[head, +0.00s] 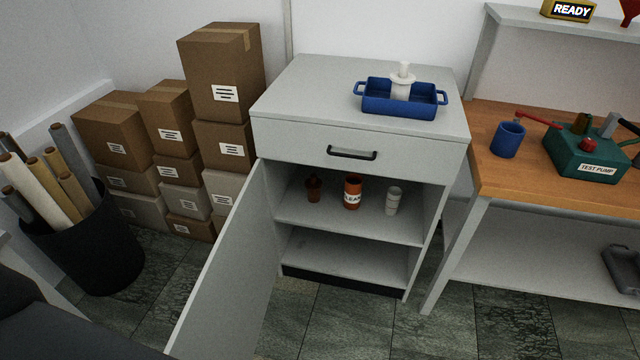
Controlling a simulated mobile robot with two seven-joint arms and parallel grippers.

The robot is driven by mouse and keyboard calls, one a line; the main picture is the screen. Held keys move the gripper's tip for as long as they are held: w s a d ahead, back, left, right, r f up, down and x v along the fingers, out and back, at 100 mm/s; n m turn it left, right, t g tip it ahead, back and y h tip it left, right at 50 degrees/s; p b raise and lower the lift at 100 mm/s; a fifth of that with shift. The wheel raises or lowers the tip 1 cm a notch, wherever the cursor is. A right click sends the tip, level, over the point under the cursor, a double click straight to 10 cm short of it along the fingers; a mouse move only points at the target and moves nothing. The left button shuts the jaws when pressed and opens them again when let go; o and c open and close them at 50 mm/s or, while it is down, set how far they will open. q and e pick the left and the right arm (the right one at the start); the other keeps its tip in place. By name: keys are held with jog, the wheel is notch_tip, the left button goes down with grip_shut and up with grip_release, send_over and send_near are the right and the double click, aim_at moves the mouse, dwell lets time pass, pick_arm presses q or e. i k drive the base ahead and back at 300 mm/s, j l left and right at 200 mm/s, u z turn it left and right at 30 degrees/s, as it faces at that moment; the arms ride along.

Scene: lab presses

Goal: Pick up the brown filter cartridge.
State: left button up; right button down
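A small dark brown piece (313,189) stands upright on the upper shelf inside the grey cabinet (360,135), at the left. It has a narrow top and looks like the brown filter cartridge, though it is small and in shadow. To its right on the same shelf stand an orange-red can (353,188) with a white label and a white cylinder (393,201). The cabinet door (225,270) is wide open to the left. A white flanged piece (402,82) of similar form stands in a blue tray (400,103) on the cabinet top. Neither gripper is in view.
Stacked cardboard boxes (222,75) and a black bin (90,255) of rolls stand left. A wooden bench (490,175) at right holds a blue mug (507,139) and a green test pump (585,155). The cabinet's lower shelf (345,262) is empty. Floor before the cabinet is clear.

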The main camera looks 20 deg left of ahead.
aim_at(313, 185)
jog(key=i+l, duration=0.15)
jog(key=i, duration=0.3)
jog(key=i+l+u, duration=0.1)
jog(key=i, duration=0.35)
jog(key=i+l+u, duration=0.1)
jog(key=i, duration=0.3)
jog(key=i+l, duration=0.3)
jog(key=i, duration=0.15)
